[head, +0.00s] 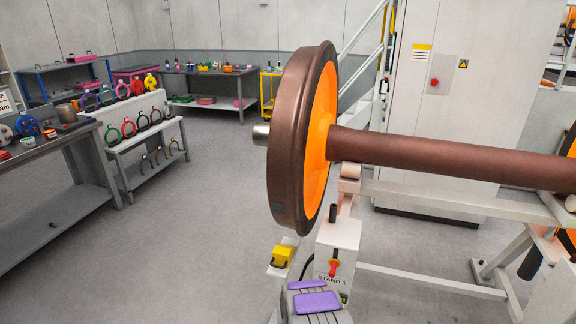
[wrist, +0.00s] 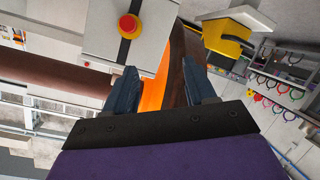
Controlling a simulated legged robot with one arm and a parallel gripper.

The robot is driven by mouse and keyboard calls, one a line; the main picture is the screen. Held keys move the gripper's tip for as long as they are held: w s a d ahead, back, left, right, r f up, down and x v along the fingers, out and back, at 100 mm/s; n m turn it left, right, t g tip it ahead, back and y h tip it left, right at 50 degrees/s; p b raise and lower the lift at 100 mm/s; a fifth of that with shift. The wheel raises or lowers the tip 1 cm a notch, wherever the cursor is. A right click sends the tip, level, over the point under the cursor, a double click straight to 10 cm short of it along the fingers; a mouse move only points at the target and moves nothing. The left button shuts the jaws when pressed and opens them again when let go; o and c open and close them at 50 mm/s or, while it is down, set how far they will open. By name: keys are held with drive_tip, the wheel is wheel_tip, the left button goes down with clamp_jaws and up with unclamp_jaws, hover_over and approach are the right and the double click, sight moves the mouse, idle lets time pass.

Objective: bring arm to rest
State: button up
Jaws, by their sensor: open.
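My gripper (wrist: 158,84) shows in the wrist view with its two dark blue fingers spread apart and nothing between them. The orange and brown wheel (wrist: 178,75) lies beyond the gap, apart from the fingers as far as I can tell. In the head view, purple parts of my arm (head: 316,302) are low at the bottom, in front of the stand marked STAND 1 (head: 338,243). The fingertips cannot be made out there. The large wheel (head: 290,140) with its brown axle (head: 450,157) stands above and behind.
A red knob (wrist: 128,24) on a light box and a yellow block (wrist: 228,38) are close beyond the fingers. A white frame (head: 440,200) runs right under the axle. Benches (head: 60,145) and a rack of coloured rings (head: 145,140) stand left. The floor between is open.

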drive_tip(key=s+a+r+m+g+y, duration=0.1)
drive_tip(key=s+a+r+g+y, duration=0.15)
drive_tip(key=r, duration=0.45)
drive_tip(key=s+a+r+g+y, duration=0.1)
drive_tip(key=a+r+g+y, duration=0.1)
drive_tip(key=a+r, duration=0.35)
drive_tip(key=s+d+r+g+y, duration=0.1)
drive_tip(key=s+d+r+g, duration=0.15)
drive_tip(key=s+r, duration=0.75)
drive_tip(key=s+d+r+g, duration=0.3)
drive_tip(key=s+r, duration=0.2)
drive_tip(key=s, duration=0.8)
drive_tip(key=s+d+r+m+g+h, duration=0.1)
drive_tip(key=s+d+r+g, duration=0.2)
drive_tip(key=s, duration=1.1)
drive_tip(key=s+d+r+m+g, duration=0.1)
drive_tip(key=s+d+r, duration=0.3)
drive_tip(key=s, duration=1)
wheel_tip(320, 180, up, 3)
drive_tip(key=shift+s+d+f+g+h, duration=0.2)
drive_tip(key=shift+g+h, duration=0.15)
drive_tip(key=shift+g, duration=0.55)
drive_tip(key=shift+w, duration=0.1)
